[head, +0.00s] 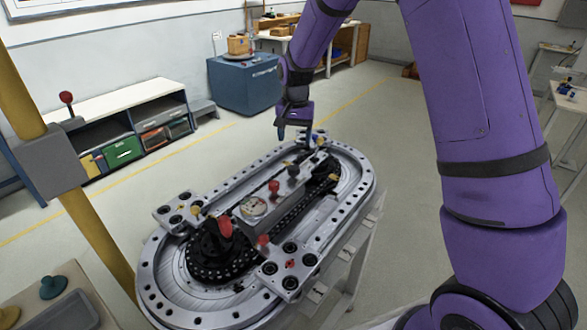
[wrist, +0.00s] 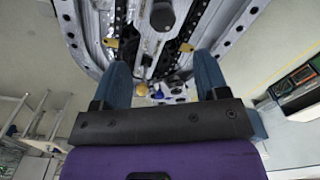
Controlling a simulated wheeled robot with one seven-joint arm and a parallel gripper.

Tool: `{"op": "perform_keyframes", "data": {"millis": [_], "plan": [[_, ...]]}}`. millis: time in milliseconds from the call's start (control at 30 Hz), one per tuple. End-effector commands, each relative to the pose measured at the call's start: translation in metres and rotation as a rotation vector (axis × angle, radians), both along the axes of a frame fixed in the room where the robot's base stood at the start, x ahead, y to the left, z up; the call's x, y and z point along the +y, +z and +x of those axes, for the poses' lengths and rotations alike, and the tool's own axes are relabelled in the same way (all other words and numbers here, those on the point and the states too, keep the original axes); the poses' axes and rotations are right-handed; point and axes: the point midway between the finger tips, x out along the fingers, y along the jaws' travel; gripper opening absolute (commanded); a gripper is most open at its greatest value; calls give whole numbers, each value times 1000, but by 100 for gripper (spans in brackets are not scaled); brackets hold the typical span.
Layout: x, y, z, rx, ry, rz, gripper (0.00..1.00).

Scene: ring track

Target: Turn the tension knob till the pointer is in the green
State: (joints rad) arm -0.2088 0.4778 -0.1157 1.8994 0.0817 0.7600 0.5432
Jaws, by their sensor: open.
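The grey oval ring track (head: 165,262) stands on a metal stand in the head view. A round white dial (head: 254,207) sits on its central bar; its pointer and any green zone are too small to read. Red knobs (head: 274,188) and a dark knob (head: 293,169) stand along the bar; I cannot tell for sure which is the tension knob. My gripper (head: 295,138) is open and empty above the track's far end. In the wrist view its blue fingers (wrist: 162,72) are apart, with a round black knob (wrist: 162,17) ahead of them and a small yellow part (wrist: 141,89) between them.
A yellow post (head: 95,235) with a grey box stands at left. Shelves (head: 120,100) and a blue cabinet (head: 243,85) line the wall. The floor around the stand is clear.

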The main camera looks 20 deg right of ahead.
Motion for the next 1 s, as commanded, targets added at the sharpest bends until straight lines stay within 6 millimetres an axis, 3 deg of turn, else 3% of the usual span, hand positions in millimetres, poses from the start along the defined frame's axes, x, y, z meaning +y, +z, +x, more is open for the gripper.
{"op": "perform_keyframes", "data": {"millis": [267, 700, 1000], "plan": [[2, -22, 6, 10, -11, -4, 68], [2, -95, 5, 13, -10, -4, 68], [2, -118, 6, 8, -10, -4, 68]]}}
